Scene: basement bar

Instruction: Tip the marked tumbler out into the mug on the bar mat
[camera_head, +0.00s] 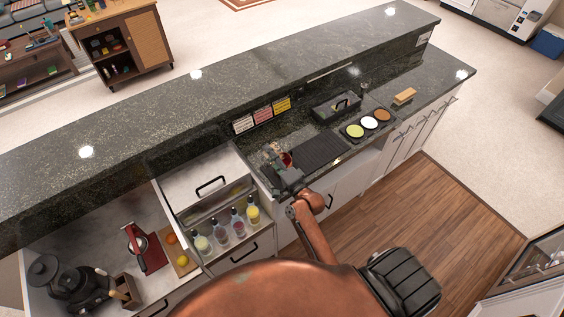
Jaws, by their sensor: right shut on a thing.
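My right gripper (277,156) reaches over the counter to the left end of the black bar mat (322,150). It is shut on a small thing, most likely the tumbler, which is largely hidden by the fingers. A small reddish patch (287,159) shows right beside the fingers. I cannot tell whether it belongs to the mug or the tumbler. No mark on the tumbler can be made out, nor whether it is tilted. My left gripper is not in view.
A dark caddy (336,107) and a tray of three round bowls (368,124) stand right of the mat. Cards (263,114) line the raised ledge behind. Several bottles (226,230) stand in a rack at left, below a steel lid (207,184).

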